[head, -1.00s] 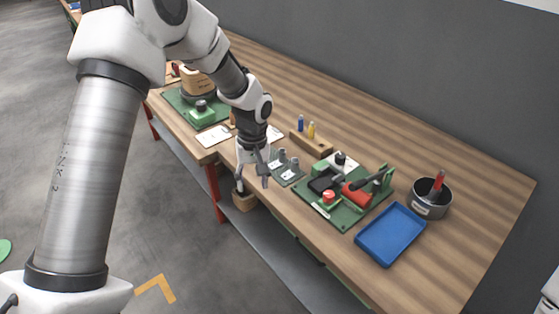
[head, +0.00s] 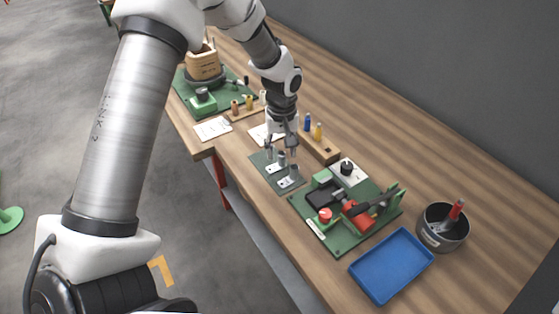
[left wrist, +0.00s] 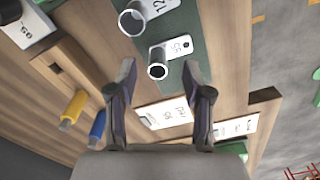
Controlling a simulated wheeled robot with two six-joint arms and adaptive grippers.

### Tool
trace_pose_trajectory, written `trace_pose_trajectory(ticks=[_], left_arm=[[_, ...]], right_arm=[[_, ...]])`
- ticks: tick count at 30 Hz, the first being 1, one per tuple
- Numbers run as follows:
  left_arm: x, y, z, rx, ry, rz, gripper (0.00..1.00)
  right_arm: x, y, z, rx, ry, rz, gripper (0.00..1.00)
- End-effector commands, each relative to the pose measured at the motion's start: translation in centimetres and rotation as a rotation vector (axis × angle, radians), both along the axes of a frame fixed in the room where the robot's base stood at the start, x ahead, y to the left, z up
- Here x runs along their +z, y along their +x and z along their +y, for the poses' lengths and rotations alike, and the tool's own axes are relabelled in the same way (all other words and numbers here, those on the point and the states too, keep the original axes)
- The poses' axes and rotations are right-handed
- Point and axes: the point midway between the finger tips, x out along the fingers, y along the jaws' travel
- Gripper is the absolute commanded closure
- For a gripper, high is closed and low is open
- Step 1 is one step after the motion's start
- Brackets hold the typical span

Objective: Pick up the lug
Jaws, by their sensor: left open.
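Two grey metal lugs, each an upright tube with a white label beside it, stand on a dark green mat (head: 263,160). The lug marked 95 (left wrist: 157,71) lies between my left gripper's (left wrist: 160,70) spread fingertips in the left wrist view. The other lug (left wrist: 131,21), whose label seems to start with 12, is just beyond it. In the head view my left gripper (head: 280,155) points down at the mat, open. The far lug (head: 281,159) is partly hidden by the fingers; the near lug (head: 294,172) shows beside it. My right gripper is out of view.
A wooden block (head: 322,150) with blue and yellow pegs stands close by. A green board (head: 341,240) with a red-handled tool, a blue tray (head: 391,265) and a grey pot (head: 444,242) lie to the right. White cards (head: 213,129) lie to the left.

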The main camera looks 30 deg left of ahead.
Motion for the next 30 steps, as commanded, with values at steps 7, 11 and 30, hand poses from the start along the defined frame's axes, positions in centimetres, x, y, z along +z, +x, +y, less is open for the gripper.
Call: trace_pose_trajectory(ticks=[7,11,30], left_arm=[[-3.0,0.0,0.0,0.0,0.0,0.0,0.5],[-3.0,0.0,0.0,0.0,0.001,-0.001,0.5],[-2.6,0.0,0.0,0.0,0.0,0.0,1.0]], right_arm=[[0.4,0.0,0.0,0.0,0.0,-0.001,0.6],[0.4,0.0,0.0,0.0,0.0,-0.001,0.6],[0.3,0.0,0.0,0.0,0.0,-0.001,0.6]])
